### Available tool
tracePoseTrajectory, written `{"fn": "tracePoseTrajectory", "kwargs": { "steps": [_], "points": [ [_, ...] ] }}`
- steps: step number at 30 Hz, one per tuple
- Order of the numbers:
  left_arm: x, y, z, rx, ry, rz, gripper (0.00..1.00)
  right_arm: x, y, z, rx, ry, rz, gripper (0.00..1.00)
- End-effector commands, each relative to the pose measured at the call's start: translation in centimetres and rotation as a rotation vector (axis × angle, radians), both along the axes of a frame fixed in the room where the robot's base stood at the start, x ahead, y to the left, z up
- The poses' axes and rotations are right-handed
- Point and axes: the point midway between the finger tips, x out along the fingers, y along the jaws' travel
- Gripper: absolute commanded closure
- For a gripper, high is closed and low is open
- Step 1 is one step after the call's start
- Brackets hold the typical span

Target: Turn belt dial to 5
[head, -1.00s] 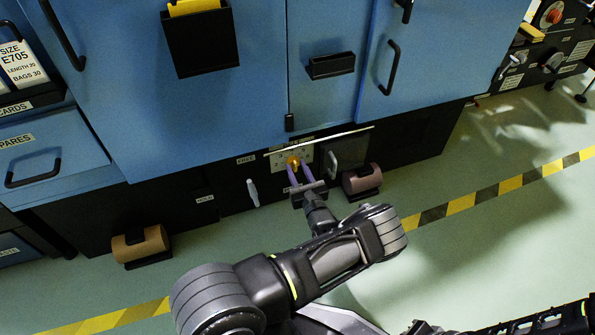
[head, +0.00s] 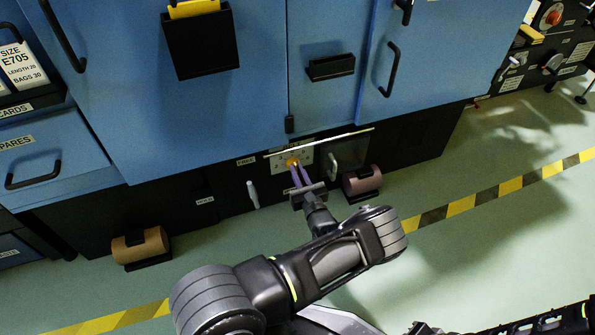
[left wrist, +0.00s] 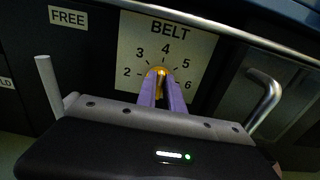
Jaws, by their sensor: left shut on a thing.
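The belt dial (left wrist: 162,71) is a small yellow-orange knob on a pale plate (left wrist: 134,42) marked BELT, with the numbers 2 to 6 arched around it. In the head view the dial (head: 292,162) sits low on the dark base of the blue cabinet. My left gripper (head: 299,171) has its purple fingers shut on the dial; they also show in the left wrist view (left wrist: 162,88). The fingers cover the dial's lower part. I cannot tell for sure which number its pointer faces. My right gripper is not in view.
A thin pale bar (head: 330,139) runs just above the plate. A metal handle (left wrist: 265,100) is right of the plate, and a pale lever (left wrist: 48,82) is at left under the FREE label. Brown rolls (head: 362,181) (head: 140,245) sit along the base. The green floor is open.

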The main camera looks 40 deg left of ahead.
Motion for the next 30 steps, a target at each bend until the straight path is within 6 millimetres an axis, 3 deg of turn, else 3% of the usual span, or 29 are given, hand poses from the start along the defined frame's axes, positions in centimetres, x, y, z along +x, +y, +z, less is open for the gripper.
{"fn": "tracePoseTrajectory", "kwargs": {
  "steps": [14, 30],
  "points": [
    [0.0, 0.0, -0.1, 0.049, 0.073, 0.001, 1.0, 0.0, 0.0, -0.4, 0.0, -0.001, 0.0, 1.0],
    [0.5, -0.3, -0.3, 0.285, 0.41, 0.0, 1.0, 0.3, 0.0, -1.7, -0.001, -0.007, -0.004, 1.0]
  ]
}}
